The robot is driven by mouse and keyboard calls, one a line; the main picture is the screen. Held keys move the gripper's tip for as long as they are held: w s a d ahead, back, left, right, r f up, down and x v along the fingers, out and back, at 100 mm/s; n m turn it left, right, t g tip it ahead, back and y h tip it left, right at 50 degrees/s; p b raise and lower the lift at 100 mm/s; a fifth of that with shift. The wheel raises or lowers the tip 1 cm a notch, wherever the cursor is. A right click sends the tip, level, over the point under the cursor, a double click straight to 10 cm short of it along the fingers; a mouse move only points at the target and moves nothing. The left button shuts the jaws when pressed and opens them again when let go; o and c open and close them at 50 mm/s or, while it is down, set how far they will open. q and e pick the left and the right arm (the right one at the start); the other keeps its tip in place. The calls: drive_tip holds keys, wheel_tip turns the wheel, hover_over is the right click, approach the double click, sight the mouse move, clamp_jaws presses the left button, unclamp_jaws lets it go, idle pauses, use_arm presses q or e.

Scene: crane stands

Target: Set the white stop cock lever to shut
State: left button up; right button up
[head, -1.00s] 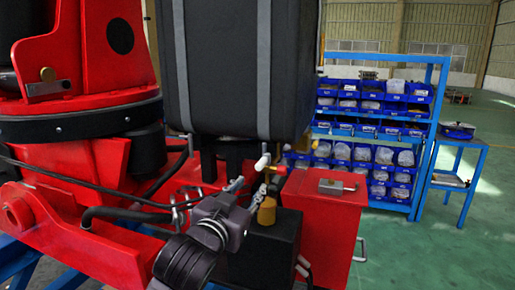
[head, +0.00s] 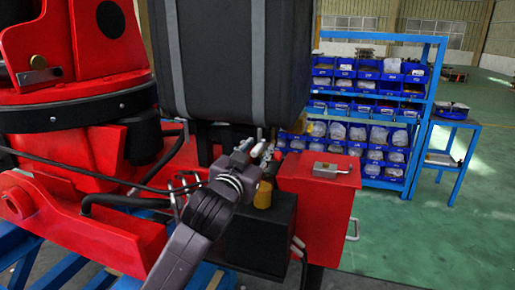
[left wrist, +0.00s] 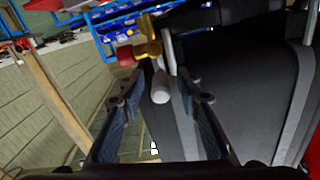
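The white stop cock lever (left wrist: 160,88) hangs from a brass valve (left wrist: 148,48) in the left wrist view. A second, red-ended handle (left wrist: 126,56) sticks out to the left of the valve. My left gripper (left wrist: 162,86) is open, with one finger on each side of the white lever. I see gaps between the lever and both fingers. In the head view my left gripper (head: 258,148) is at the valve, below the black tank, and mostly hides the valve and levers. My right gripper is in neither view.
The large black tank (head: 235,65) stands close above the gripper. A red box (head: 318,190) with a grey latch (head: 331,170) and a black box with an amber cap (head: 263,193) are close by. Blue shelving with bins (head: 420,130) stands behind. Open green floor lies right.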

use_arm(q)
clamp_jaws()
idle(0.5)
